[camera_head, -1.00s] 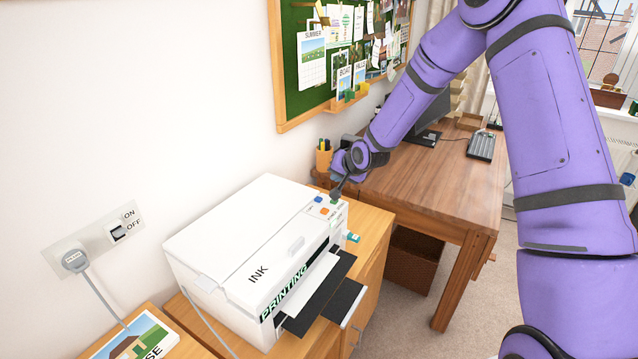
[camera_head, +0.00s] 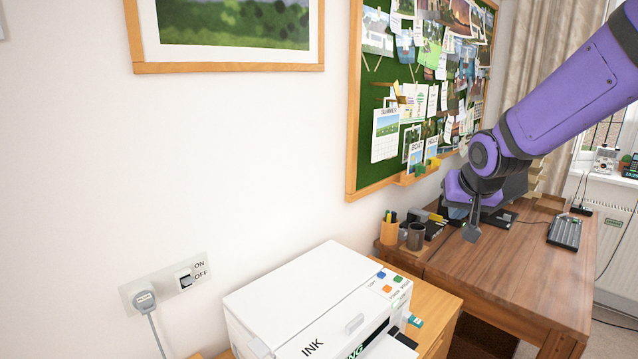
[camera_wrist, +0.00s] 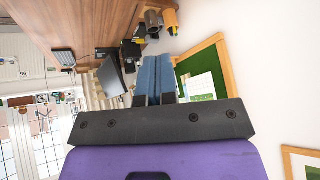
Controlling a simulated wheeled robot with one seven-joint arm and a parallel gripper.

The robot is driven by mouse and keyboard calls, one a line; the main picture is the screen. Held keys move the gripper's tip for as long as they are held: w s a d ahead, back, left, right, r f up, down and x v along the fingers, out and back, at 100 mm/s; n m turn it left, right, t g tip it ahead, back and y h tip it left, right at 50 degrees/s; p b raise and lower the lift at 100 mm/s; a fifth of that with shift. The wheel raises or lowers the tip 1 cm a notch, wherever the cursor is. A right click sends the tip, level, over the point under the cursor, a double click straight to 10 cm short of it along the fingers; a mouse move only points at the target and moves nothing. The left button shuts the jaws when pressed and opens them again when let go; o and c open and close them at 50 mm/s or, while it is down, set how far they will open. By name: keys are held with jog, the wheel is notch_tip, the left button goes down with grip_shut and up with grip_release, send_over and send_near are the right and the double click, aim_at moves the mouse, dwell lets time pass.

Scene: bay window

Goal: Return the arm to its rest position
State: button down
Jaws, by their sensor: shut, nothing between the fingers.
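My gripper (camera_head: 472,230) hangs in the air above the near left part of the wooden desk (camera_head: 520,270), close to the pen pot and mug. Its fingers point down in the head view. In the wrist view the two blue-grey fingers (camera_wrist: 155,80) are together with nothing between them. My purple arm reaches in from the upper right of the head view. The white printer (camera_head: 310,305) stands on a wooden cabinet at lower centre, apart from the gripper.
A wooden pen pot (camera_head: 389,231) and a dark mug (camera_head: 416,237) stand at the desk's left end. The green pinboard (camera_head: 385,95) and a socket plate (camera_head: 165,285) are on the wall. The desk's front right is clear.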

jog(key=s+d+r+n+g, duration=0.1)
jog(key=s+r, duration=0.3)
jog(key=s, duration=1)
jog(key=s+d+r+n, duration=0.1)
jog(key=s+r, duration=0.3)
jog(key=s, duration=1.1)
jog(key=shift+g, duration=0.4)
